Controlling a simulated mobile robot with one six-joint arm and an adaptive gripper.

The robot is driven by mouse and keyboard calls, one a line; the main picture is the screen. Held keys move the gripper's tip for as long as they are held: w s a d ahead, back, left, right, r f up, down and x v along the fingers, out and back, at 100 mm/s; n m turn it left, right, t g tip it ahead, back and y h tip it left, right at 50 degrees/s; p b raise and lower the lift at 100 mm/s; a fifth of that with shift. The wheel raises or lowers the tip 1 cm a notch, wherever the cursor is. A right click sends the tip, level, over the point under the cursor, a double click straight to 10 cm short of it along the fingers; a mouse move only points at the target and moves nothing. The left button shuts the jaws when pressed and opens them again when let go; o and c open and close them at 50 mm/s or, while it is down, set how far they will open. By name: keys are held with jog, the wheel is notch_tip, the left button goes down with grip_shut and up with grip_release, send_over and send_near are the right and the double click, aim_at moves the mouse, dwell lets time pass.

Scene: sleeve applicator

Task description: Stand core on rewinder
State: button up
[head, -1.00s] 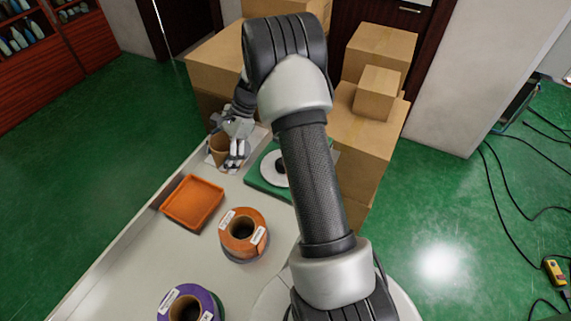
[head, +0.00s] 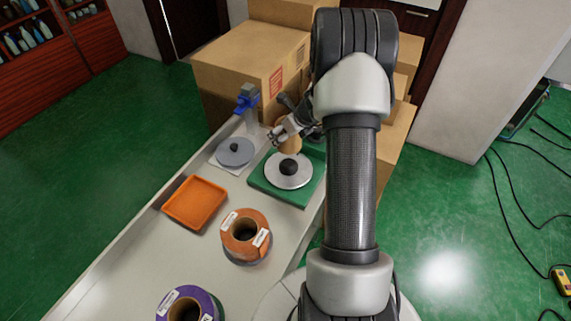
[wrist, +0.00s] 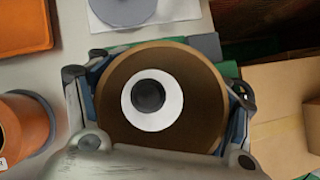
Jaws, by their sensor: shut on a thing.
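A brown cardboard core (head: 291,146) is held in my gripper (head: 284,137), above and just behind the hub of the green-based unit, probably the rewinder (head: 262,183). That unit has a pale round plate (head: 289,182) and a dark central hub (head: 288,167). In the wrist view, my gripper (wrist: 158,100) has its fingers on both sides of the core (wrist: 112,105). Through the core's bore I see the pale plate (wrist: 131,103) and the dark hub (wrist: 149,96), near the middle of the opening. The core looks roughly upright and apart from the plate.
A grey disc unit (head: 233,156) with a blue-topped post (head: 247,98) stands left of the green unit. An orange tray (head: 194,203), an orange roll (head: 258,220) and a purple roll (head: 203,296) are nearer. Cardboard boxes (head: 235,65) stand behind.

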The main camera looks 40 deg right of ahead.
notch_tip(320, 180, down, 12)
jog(key=b, duration=0.5)
jog(key=shift+f, duration=0.15)
jog(key=o, duration=1.3)
